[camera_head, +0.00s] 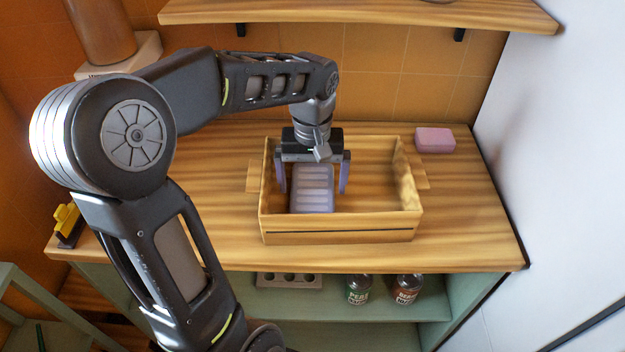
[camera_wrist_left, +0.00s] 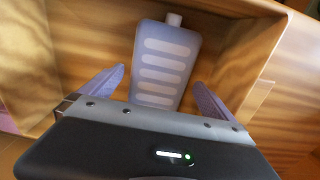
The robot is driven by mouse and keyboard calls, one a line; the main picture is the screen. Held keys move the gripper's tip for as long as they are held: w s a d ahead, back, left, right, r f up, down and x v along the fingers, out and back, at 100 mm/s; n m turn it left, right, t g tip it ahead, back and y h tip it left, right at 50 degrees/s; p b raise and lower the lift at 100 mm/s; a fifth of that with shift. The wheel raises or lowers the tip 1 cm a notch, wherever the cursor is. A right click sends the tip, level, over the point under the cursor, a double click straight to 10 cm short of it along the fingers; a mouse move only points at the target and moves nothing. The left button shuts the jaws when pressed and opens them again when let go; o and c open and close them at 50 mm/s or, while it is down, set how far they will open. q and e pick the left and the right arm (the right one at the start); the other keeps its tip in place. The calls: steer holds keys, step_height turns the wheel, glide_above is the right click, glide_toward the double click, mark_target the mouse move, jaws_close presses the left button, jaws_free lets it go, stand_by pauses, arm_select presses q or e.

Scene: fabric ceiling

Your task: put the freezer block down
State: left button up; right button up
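The freezer block (camera_head: 312,190) is a pale lilac slab with raised ribs, inside the left part of a wooden crate (camera_head: 340,236) on the counter. In the left wrist view the block (camera_wrist_left: 165,62) shows its ribbed face and a small cap at the far end. My left gripper (camera_head: 314,188) reaches down into the crate. Its two fingers stand apart on either side of the block, with a visible gap on each side. In the left wrist view the left gripper's fingers (camera_wrist_left: 160,90) are spread wide and do not touch the block. My right gripper is not in view.
A pink sponge-like block (camera_head: 435,140) lies on the counter behind the crate at right. A yellow and black clip-like object (camera_head: 67,224) is at the left. Jars (camera_head: 359,289) stand on the shelf below. A wooden shelf (camera_head: 360,14) hangs above. The counter right of the crate is clear.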

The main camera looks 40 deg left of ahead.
mark_target(313, 190)
arm_select(q)
steer(key=shift+r+p, duration=0.55)
steer(key=shift+r, duration=0.35)
step_height(313, 190, up, 12)
steer(key=p, duration=0.2)
steer(key=shift+f+p, duration=0.25)
steer(key=shift+p, duration=0.1)
steer(key=shift+f, duration=0.1)
